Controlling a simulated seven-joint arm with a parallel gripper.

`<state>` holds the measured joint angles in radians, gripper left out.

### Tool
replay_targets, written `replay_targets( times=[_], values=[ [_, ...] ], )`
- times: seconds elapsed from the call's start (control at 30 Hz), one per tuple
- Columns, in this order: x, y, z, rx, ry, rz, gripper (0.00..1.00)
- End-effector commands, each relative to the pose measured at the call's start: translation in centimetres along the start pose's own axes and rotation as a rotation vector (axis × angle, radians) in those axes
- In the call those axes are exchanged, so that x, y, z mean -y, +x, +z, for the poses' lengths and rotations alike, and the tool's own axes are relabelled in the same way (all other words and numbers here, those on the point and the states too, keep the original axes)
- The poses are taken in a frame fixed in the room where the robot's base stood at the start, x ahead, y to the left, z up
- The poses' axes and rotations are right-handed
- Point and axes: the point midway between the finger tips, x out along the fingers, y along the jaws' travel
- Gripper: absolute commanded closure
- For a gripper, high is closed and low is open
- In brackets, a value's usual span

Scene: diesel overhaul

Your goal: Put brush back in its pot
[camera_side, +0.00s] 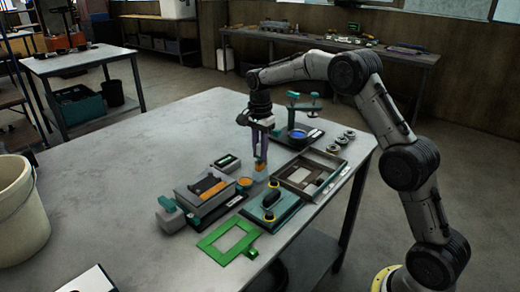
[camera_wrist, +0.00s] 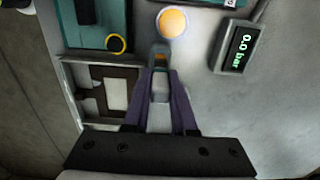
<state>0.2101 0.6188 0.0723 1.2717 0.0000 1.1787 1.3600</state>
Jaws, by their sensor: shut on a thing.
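My gripper (camera_side: 260,152) points down over the table, its purple fingers shut on the brush (camera_side: 261,167). The brush hangs below the fingertips, with an orange part and a paler lower end. In the wrist view my gripper (camera_wrist: 160,78) holds the brush (camera_wrist: 159,56), which is seen end-on and mostly hidden between the fingers. The pot (camera_side: 244,183) is a small round cup with orange contents, left of and nearer the camera than the brush. In the wrist view the pot (camera_wrist: 172,22) sits just beyond the brush tip, apart from it in the picture.
A pressure readout (camera_wrist: 238,47) showing 0.0 bar is beside the pot. A parts tray (camera_side: 333,187) lies right of the brush. A teal block with black knobs (camera_side: 270,210) and a green frame (camera_side: 222,250) lie in front.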

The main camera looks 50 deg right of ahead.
Motion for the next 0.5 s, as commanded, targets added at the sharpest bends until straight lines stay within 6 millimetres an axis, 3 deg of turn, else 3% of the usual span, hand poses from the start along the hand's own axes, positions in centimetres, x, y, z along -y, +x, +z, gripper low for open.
replay_targets(
  times=[0.5],
  values=[
    [0.0,1.4,0.0,0.0,0.0,0.001,1.0]
  ],
)
